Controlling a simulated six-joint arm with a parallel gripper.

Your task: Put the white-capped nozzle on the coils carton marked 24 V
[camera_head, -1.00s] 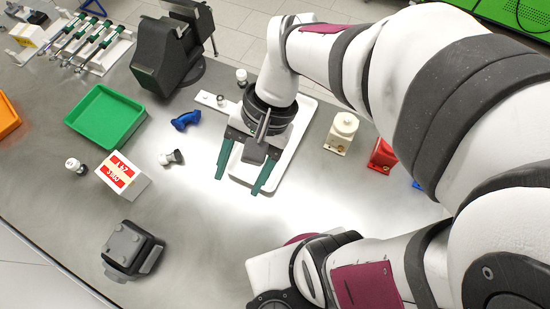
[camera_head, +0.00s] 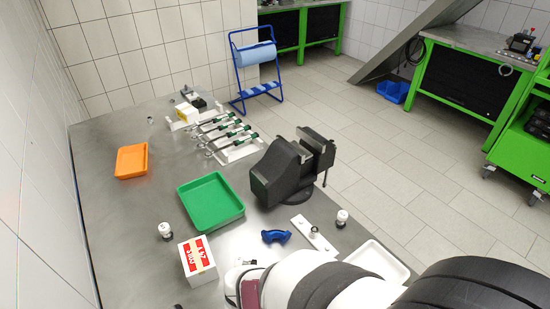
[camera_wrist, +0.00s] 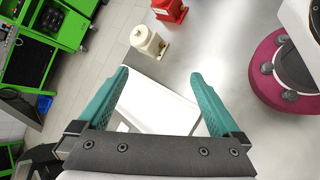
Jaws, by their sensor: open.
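The coils carton (camera_head: 198,266) is a white box with a red and white label on top, in the head view at the lower left. Its top looks bare. A small white-capped nozzle (camera_head: 165,231) stands on the table just behind and left of it. Another white-capped piece (camera_head: 342,218) stands at the bench's right edge, and a similar one (camera_head: 314,232) is on a pale strip. I cannot tell which is the task's nozzle. My gripper (camera_wrist: 160,75) is open and empty in the wrist view, teal fingers apart above a white tray (camera_wrist: 150,105). My arm hides it in the head view.
A green tray (camera_head: 211,200), an orange tray (camera_head: 131,161), a black vise (camera_head: 288,170) and a blue part (camera_head: 276,236) are on the bench. A cream pump-like part (camera_wrist: 148,40) and a red one (camera_wrist: 170,10) lie beyond the fingers. The bench's left side has free room.

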